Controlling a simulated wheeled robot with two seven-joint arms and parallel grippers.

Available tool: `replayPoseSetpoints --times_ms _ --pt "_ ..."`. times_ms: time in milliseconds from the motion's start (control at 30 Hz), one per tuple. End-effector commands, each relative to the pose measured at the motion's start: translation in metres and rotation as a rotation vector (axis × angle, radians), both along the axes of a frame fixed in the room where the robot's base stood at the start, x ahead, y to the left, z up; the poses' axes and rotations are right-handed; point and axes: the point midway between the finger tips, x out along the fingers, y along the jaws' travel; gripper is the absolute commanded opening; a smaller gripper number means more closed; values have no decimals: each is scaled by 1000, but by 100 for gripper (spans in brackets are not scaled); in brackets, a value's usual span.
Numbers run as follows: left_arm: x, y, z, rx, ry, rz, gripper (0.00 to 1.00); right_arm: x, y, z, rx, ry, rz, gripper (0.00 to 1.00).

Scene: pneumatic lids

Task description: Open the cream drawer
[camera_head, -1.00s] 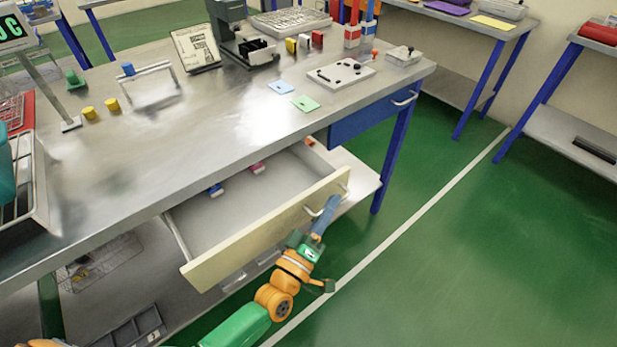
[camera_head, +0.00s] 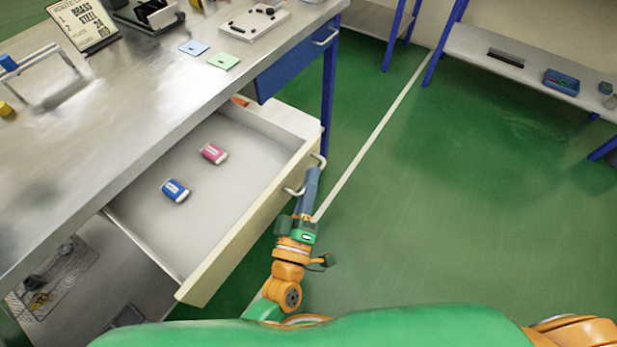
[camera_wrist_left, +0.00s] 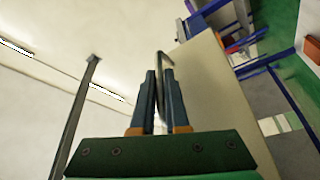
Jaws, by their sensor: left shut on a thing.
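The cream drawer (camera_head: 232,250) stands pulled out below the metal workbench, its inside showing from above. Its front also fills the middle of the left wrist view (camera_wrist_left: 208,88). The light metal handle (camera_head: 318,160) sits near the far end of the front. My left gripper (camera_head: 311,180) is shut on this handle from outside. In the left wrist view the handle bar (camera_wrist_left: 160,62) passes between the two dark fingers. The fingertips partly hide the handle. My right gripper is out of view.
A blue eraser (camera_head: 175,190) and a pink eraser (camera_head: 214,153) lie inside the drawer. A closed blue drawer (camera_head: 290,70) and a blue table leg (camera_head: 329,95) are just beyond it. The green floor (camera_head: 450,210) to the right is clear.

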Motion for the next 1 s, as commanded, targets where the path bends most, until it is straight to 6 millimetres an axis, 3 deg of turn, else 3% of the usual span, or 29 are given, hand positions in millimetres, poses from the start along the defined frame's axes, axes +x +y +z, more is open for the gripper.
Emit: replayPoseSetpoints --times_ms 67,100,167,200,467,800,1000 --pt "0 0 -1 1 3 -1 0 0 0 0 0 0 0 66" --pt "0 0 -1 1 3 -1 23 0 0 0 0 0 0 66" --pt "0 0 -1 1 2 -1 39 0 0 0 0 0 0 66" --pt "0 0 -1 1 2 -1 42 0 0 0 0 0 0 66" --pt "-1 0 -1 0 1 0 42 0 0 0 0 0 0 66" --pt "-58 19 -16 2 4 -2 42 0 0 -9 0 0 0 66" --pt "-67 21 -16 0 2 -1 42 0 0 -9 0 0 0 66"
